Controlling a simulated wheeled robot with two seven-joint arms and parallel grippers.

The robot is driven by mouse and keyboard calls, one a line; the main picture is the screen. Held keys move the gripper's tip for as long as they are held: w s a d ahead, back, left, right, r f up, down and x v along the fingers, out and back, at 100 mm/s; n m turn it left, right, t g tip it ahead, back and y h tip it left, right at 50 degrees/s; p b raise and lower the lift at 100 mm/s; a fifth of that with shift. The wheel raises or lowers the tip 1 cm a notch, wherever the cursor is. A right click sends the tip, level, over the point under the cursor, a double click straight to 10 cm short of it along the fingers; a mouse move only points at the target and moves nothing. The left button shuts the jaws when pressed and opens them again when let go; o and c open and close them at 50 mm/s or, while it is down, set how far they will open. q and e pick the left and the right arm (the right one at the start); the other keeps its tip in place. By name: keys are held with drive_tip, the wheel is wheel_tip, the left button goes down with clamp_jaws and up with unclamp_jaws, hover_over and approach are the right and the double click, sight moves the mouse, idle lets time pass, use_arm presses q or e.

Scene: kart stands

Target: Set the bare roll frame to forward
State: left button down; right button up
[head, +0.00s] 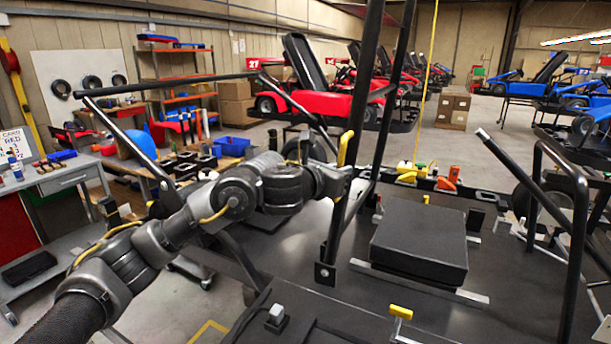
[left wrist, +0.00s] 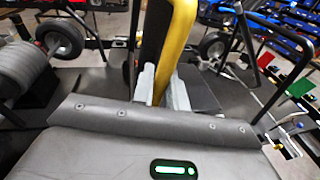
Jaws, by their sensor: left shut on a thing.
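The bare roll frame (head: 357,95) is a black tube frame standing on a dark kart deck (head: 315,305). It rises out of the top of the head view and leans slightly to the right. A yellow grip (head: 346,148) sits on its near upright. My left gripper (head: 341,172) is shut on the frame at this grip. In the left wrist view the pale fingers (left wrist: 161,84) close around the yellow and black upright (left wrist: 165,45). The frame's top is cut off. My right gripper is not in view.
A black padded block (head: 420,240) lies on the deck. An orange lever (head: 449,183) and a yellow-topped lever (head: 401,312) stand on it. Another black tube hoop (head: 577,215) rises at the right. A workbench (head: 50,180) stands at the left. A red kart (head: 310,97) is behind.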

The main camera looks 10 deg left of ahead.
use_arm(q)
drive_tip(key=d, duration=0.1)
drive_tip(key=d+b, duration=0.1)
drive_tip(key=shift+s+d+f+m+y, duration=0.1)
drive_tip(key=shift+s+d+m+y, duration=0.2)
drive_tip(key=shift+s+m, duration=0.1)
drive_tip(key=shift+d+f, duration=0.1)
drive_tip(key=shift+d, duration=0.1)
drive_tip(key=c, duration=1.6)
unclamp_jaws()
drive_tip(key=shift+s+d, duration=0.1)
drive_tip(key=shift+o, duration=0.6)
drive_tip(key=shift+d, duration=0.15)
